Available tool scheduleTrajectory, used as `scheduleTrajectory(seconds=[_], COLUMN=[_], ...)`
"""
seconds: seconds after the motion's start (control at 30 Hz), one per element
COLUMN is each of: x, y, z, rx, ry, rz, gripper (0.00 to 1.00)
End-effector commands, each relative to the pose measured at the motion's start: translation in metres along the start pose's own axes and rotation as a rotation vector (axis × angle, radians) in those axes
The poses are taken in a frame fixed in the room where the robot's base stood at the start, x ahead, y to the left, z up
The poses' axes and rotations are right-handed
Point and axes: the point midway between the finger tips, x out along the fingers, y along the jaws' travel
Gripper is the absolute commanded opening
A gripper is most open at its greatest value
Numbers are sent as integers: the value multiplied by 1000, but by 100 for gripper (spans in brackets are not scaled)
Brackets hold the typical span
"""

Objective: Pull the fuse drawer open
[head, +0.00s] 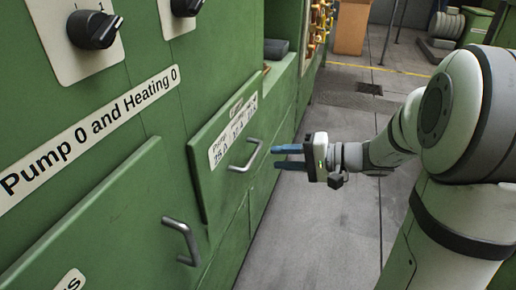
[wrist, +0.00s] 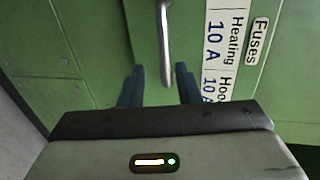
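The fuse drawer (head: 222,178) is a green front with a white label and a grey bar handle (head: 246,156). Its front stands slightly proud of the cabinet; I cannot tell if it is open at all. The wrist view shows the "Fuses" label (wrist: 228,45) and the handle (wrist: 163,45) ahead. My gripper (head: 274,157) is just right of the handle in the head view, its blue fingers pointing at it. In the wrist view my gripper (wrist: 158,85) is open and empty, the handle lined up between and beyond the fingertips.
Another green front with a handle (head: 182,241) is at lower left. Black knobs (head: 94,30) sit on the cabinet (head: 150,60) above a "Pump 0 and Heating 0" label (head: 90,125). Grey floor (head: 310,225) is free beside the cabinet. An orange-brown box (head: 351,27) stands far back.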

Motion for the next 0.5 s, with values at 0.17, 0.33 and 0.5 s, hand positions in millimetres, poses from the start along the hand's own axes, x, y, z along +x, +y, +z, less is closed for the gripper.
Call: scheduleTrajectory(seconds=[0.17, 0.33, 0.5], x=[10, 38, 62], y=[-2, -3, -4], z=[-8, -8, -8], rx=[-8, -8, -8], ry=[22, 18, 19], rz=[-34, -33, -31], gripper=[30, 30, 30])
